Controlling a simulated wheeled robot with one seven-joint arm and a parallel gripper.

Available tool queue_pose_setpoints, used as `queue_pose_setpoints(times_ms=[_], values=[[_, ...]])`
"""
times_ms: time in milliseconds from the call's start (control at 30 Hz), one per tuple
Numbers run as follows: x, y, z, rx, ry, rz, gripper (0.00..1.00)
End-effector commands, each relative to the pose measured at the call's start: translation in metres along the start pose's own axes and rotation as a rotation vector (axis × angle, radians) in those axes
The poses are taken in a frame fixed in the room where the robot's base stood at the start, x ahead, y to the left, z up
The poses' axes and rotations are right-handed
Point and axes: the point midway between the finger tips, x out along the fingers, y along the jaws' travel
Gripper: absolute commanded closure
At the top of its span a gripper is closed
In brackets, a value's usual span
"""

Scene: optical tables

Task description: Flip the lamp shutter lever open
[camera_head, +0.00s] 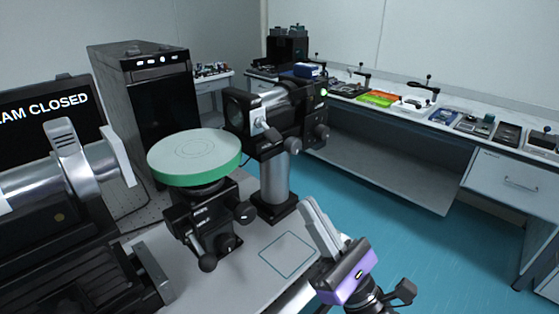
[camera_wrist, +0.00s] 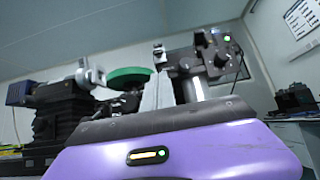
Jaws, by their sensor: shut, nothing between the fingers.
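The lamp (camera_head: 60,220) stands at the left of the head view, a black housing with a silver barrel. A grey ribbed lever (camera_head: 66,137), which looks like the shutter lever, stands up on the barrel. A screen (camera_head: 42,105) behind reads "…AM CLOSED". In the wrist view the lamp (camera_wrist: 65,105) is at the left, with its silver barrel end (camera_wrist: 92,76) facing right. My gripper (camera_head: 308,203) is shut and empty, right of the green-topped stage and well apart from the lever. Its fingers (camera_wrist: 158,80) point up in the wrist view.
A green-rimmed round stage (camera_head: 195,155) stands between the lamp and my gripper. A black optical unit (camera_head: 270,115) on a silver post rises behind. A marked square (camera_head: 289,254) on the table is clear. A bench (camera_head: 385,110) with instruments lines the back right.

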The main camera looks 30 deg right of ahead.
Motion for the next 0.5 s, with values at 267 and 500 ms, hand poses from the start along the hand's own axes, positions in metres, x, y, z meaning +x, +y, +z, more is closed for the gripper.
queue_pose_setpoints(times_ms=[267,500], values=[[0.012,0.000,0.002,0.002,-0.003,0.001,1.00],[0.053,0.000,0.004,0.002,-0.003,0.000,1.00]])
